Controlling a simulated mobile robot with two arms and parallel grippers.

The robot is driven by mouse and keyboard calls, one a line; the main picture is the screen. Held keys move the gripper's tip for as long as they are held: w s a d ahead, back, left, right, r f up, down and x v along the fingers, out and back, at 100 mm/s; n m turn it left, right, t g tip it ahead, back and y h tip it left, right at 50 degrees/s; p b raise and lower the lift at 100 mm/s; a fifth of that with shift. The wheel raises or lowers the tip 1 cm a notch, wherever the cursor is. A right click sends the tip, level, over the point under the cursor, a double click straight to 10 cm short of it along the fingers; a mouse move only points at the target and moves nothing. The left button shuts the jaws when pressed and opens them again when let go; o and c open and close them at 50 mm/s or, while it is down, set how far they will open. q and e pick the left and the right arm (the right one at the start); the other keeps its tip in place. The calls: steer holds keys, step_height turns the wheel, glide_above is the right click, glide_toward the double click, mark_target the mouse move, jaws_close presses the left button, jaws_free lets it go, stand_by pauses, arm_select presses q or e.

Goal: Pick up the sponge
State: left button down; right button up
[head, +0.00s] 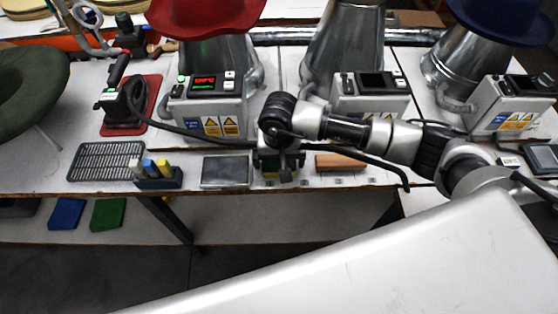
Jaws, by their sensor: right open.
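My right arm reaches in from the right, and its gripper (283,174) points down over the front of the workbench. It is open. A small yellow and dark green block, which looks like the sponge (268,175), shows at the fingers and is mostly hidden by the gripper. I cannot tell whether the fingers touch it. My left gripper is not in view.
Left of the gripper are a grey metal plate (226,171), a holder with coloured sticks (158,178) and a black grille (106,161). A brown block (340,162) lies to the right. Hat presses with control boxes (208,105) stand behind.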

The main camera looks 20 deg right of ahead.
steer(key=shift+f, duration=0.45)
steer(key=shift+c, duration=0.3)
steer(key=c, duration=0.6)
steer(key=shift+o, duration=0.2)
steer(key=shift+r, duration=0.1)
steer(key=shift+r, duration=0.25)
steer(key=r, duration=0.1)
steer(key=r+b, duration=0.1)
steer(key=r, duration=0.1)
steer(key=shift+s+d+r, duration=0.25)
steer(key=shift+s+r, duration=0.1)
steer(key=shift+r, duration=0.05)
steer(key=s+d+r+b, duration=0.2)
steer(key=s+d+r, duration=0.2)
steer(key=s, duration=0.6)
step_height(320, 180, up, 2)
steer(key=shift+r, duration=0.25)
